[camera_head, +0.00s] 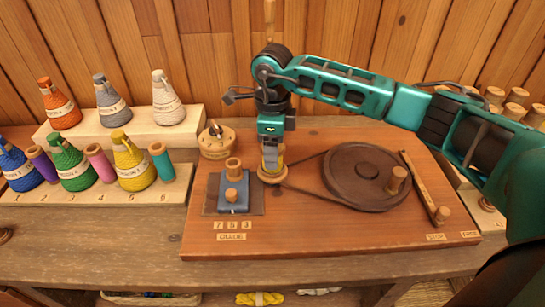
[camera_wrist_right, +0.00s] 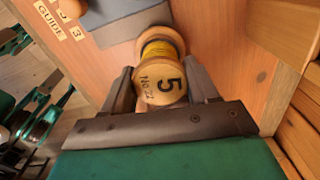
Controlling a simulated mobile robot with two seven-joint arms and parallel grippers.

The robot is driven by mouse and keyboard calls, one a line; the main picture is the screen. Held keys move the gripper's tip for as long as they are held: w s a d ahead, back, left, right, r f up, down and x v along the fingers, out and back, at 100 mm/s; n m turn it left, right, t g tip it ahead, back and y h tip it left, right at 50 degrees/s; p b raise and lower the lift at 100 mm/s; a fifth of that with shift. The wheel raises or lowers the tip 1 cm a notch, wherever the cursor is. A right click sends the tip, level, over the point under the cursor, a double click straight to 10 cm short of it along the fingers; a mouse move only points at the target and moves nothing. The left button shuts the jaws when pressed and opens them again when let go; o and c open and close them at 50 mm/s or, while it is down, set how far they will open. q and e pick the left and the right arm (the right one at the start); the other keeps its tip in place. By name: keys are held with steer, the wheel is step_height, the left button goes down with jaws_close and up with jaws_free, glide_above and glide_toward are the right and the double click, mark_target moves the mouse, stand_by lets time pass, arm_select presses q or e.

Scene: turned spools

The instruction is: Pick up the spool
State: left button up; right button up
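A wooden spool wound with yellow thread (camera_head: 276,158) stands on a round wooden seat (camera_head: 272,176) at the left side of the brown workboard. In the right wrist view, the spool's end flange (camera_wrist_right: 161,87) is marked 5, with yellow thread beyond it. My right gripper (camera_head: 271,160) points down over the spool. In the right wrist view, the fingers of my right gripper (camera_wrist_right: 161,76) straddle the flange, one on each side, and look open with little clearance. Contact is not clear. My left gripper is not in view.
A blue guide block (camera_head: 234,194) stands just left of the spool, and a dark round wheel (camera_head: 366,177) lies right of it. A lidded wooden pot (camera_head: 216,142) is behind. Yarn cones and spools fill a stepped rack (camera_head: 105,202) at left. The workboard's front is clear.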

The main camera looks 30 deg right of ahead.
steer(key=c, duration=0.4)
steer(key=shift+r, duration=0.1)
steer(key=shift+c, duration=0.2)
